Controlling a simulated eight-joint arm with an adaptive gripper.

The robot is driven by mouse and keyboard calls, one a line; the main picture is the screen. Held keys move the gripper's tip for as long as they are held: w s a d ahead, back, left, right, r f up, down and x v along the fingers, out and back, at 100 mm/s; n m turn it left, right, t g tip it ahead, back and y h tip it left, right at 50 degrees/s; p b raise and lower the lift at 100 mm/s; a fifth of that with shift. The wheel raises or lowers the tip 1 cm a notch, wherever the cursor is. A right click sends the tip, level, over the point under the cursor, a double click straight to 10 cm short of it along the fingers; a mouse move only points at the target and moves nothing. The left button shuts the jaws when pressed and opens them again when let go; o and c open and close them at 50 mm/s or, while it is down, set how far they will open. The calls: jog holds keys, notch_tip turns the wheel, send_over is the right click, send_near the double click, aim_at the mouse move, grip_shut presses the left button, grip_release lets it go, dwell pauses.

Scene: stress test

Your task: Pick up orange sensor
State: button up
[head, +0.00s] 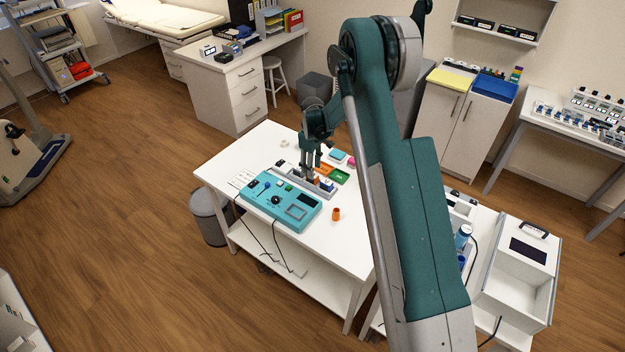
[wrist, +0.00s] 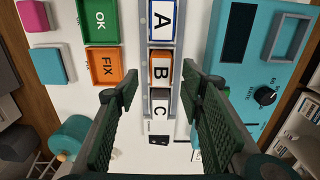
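The orange sensor (wrist: 160,68) has a white label with a black B and orange edges. It sits in a grey rack (wrist: 146,102) between a blue block marked A (wrist: 162,21) and a dark-edged block marked C (wrist: 160,108). My gripper (wrist: 160,90) is open in the wrist view, with one green finger on each side of the rack, near B and C. No contact with the sensor shows. In the head view my gripper (head: 309,176) points down over the rack on the white table; I cannot make out the sensor there.
The teal control box (head: 283,202) lies beside the rack. A green OK tray (wrist: 98,20) and an orange FIX tray (wrist: 103,66) are on the other side. An orange cylinder (head: 336,214) stands at the right on the table (head: 325,250).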

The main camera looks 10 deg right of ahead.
jog(key=shift+s+f+p, duration=0.1)
jog(key=shift+f+p, duration=0.35)
jog(key=shift+f, duration=1.95)
jog(key=c, duration=1)
